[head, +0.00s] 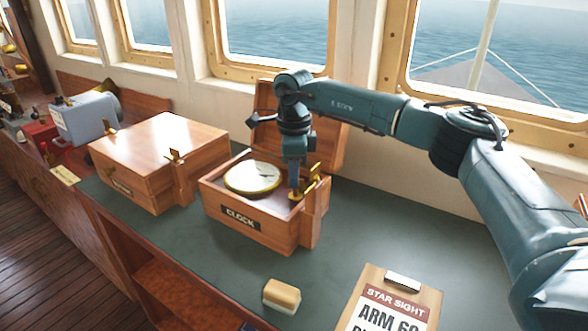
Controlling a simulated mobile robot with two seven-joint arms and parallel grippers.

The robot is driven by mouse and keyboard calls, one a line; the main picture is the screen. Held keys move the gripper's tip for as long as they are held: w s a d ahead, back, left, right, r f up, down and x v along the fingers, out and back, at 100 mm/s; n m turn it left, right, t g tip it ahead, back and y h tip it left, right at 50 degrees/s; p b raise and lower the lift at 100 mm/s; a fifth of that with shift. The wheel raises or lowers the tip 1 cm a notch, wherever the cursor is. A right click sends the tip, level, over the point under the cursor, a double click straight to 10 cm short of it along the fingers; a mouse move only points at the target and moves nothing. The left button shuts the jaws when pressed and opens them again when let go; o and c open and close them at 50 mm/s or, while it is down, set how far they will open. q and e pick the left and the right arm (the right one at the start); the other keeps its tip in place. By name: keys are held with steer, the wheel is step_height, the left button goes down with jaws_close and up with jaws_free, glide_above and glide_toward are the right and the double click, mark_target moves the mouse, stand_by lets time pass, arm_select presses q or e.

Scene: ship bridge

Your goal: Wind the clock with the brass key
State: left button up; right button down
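The clock (252,177) has a round pale face and a brass rim. It lies face up inside an open wooden box labelled CLOCK (270,222), whose lid (330,147) is raised at the back. A brass winged piece that looks like the key (313,183) shows at the box's right front corner, above a wooden post. My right gripper (296,190) points down over the right side of the box, to the right of the clock face and close beside this brass piece. Its fingertips are small and partly hidden, so I cannot tell their opening or contact. My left gripper is out of view.
A closed wooden box (150,150) with a similar brass piece (175,157) stands to the left. The green top (350,235) is clear right of the clock box.

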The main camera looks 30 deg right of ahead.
steer(key=shift+n, duration=1.3)
steer(key=c, duration=1.6)
jaws_free()
steer(key=shift+r, duration=0.1)
step_height(320, 180, up, 13)
steer(key=shift+b, duration=0.3)
